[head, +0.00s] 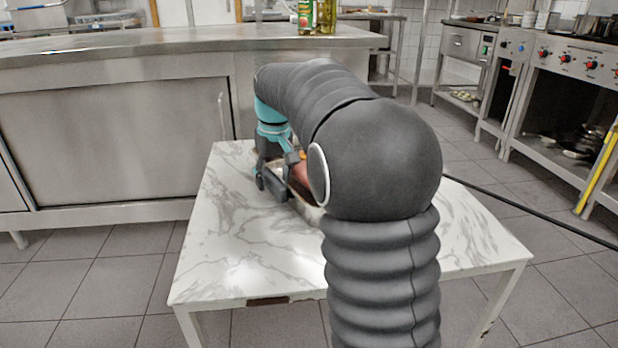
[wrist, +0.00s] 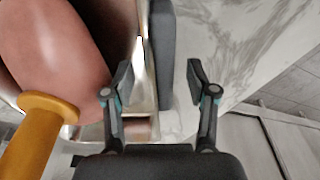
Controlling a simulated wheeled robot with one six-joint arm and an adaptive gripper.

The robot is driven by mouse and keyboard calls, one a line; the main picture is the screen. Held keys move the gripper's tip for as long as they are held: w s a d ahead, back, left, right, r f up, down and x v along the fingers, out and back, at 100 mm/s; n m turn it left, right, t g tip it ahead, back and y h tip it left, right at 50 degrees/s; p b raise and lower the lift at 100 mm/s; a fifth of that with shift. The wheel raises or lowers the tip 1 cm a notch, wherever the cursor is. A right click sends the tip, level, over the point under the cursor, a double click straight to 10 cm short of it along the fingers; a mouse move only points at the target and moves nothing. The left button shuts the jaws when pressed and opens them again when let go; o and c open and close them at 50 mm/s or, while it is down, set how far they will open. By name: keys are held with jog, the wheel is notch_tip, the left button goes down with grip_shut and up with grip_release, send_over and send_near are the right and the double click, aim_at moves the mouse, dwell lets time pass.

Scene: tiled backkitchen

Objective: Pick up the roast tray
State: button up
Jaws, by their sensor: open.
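The roast tray (wrist: 143,62) is a shiny metal tray on the marble-topped table. It holds a large pinkish-brown roast (wrist: 62,50) with a yellow-orange piece (wrist: 38,125) beside it. A dark grey bar (wrist: 160,60), seemingly the tray's handle, runs along its near side. My gripper (wrist: 161,78) is open, with one finger on each side of the bar; I cannot tell whether they touch it. In the head view my gripper (head: 275,176) is low over the table, and my arm hides most of the tray; a bit of roast (head: 301,172) shows.
The white marble table (head: 235,250) is otherwise bare at its left and front. A steel counter (head: 120,130) stands behind it, carrying a can (head: 305,17) and a bottle (head: 326,16). Stoves (head: 570,70) stand at the right, with tiled floor between.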

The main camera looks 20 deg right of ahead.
notch_tip(320, 180, down, 2)
jog(key=shift+w, duration=0.15)
grip_shut()
jog(key=shift+r, duration=0.1)
jog(key=shift+r, duration=0.15)
jog(key=shift+r, duration=0.65)
notch_tip(320, 180, up, 3)
jog(key=shift+f+p, duration=0.1)
jog(key=shift+p, duration=0.5)
jog(key=s+d+r+p, duration=0.1)
jog(key=s+d+r, duration=0.5)
jog(key=d, duration=0.3)
jog(key=shift+s+d+r, duration=0.25)
jog(key=shift+s+r, duration=0.05)
jog(key=shift+s, duration=0.15)
